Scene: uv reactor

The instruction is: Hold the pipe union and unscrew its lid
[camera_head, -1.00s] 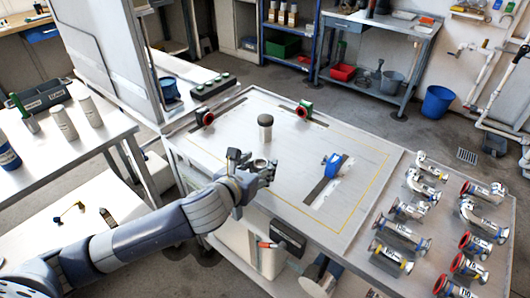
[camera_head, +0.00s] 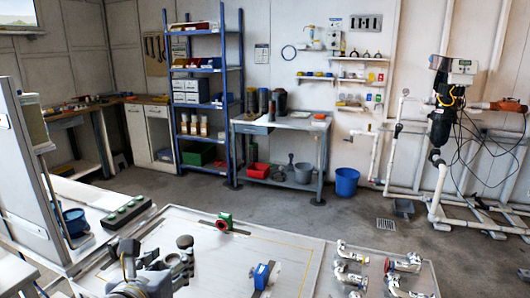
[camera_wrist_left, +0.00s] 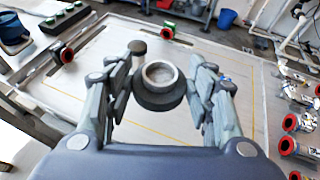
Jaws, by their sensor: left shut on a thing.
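A round dark grey part with a paler open ring on top, apparently the pipe union (camera_wrist_left: 160,76), sits between the fingers of my left gripper (camera_wrist_left: 166,90) in the left wrist view. The fingers are shut on it from both sides. Its underside is hidden, so I cannot tell whether it touches the table. In the head view my left gripper (camera_head: 176,268) and the union (camera_head: 173,259) are at the lower left. Just behind stands a short upright cylinder with a dark top (camera_head: 185,242); it also shows in the left wrist view (camera_wrist_left: 138,48). My right gripper is not visible.
On the table (camera_head: 225,262) are a green-and-red fitting (camera_head: 224,221) at the back and a blue clamp (camera_head: 261,276) to the right. Several pipe fittings (camera_head: 350,262) lie farther right. A red-faced fitting (camera_wrist_left: 63,54) is at the left. The table middle is mostly clear.

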